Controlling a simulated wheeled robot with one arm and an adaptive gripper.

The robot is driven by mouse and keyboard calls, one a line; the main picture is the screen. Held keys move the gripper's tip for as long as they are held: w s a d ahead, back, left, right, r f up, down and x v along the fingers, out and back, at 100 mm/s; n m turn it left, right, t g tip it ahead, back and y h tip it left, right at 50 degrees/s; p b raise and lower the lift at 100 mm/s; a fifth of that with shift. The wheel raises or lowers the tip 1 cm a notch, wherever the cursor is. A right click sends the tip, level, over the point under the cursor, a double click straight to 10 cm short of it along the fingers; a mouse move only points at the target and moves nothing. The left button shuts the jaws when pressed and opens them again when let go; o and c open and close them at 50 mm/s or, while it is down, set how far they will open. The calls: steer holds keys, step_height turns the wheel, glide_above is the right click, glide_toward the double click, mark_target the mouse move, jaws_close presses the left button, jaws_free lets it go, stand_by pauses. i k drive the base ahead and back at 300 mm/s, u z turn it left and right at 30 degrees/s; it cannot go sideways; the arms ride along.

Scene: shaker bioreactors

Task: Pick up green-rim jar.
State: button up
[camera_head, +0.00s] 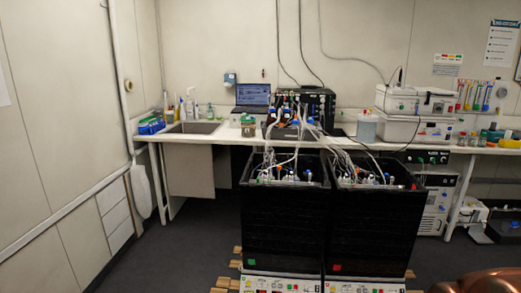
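A small jar (248,128) with green near its top stands on the white bench, left of the dark bottle rack and in front of the laptop. It looks upright. It is small in the picture, so I cannot tell for sure that the green is its rim. Several other small jars (474,139) stand at the right end of the bench, and their rim colours are hard to make out.
Two tall black bioreactor boxes (283,225) with tubes and bottles on top stand before the bench, blocking its middle. A sink (193,127) is at left, a laptop (252,96) behind. Dark floor (190,235) at left is clear.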

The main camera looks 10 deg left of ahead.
mark_target(249, 125)
steer(key=u, duration=0.25)
steer(key=i, duration=1.35)
steer(key=u, duration=1.15)
steer(key=i, duration=1.45)
steer(key=u, duration=0.65)
steer(key=i, duration=1.35)
steer(key=z, duration=1.4)
steer(key=i, duration=1.7)
steer(key=z, duration=0.5)
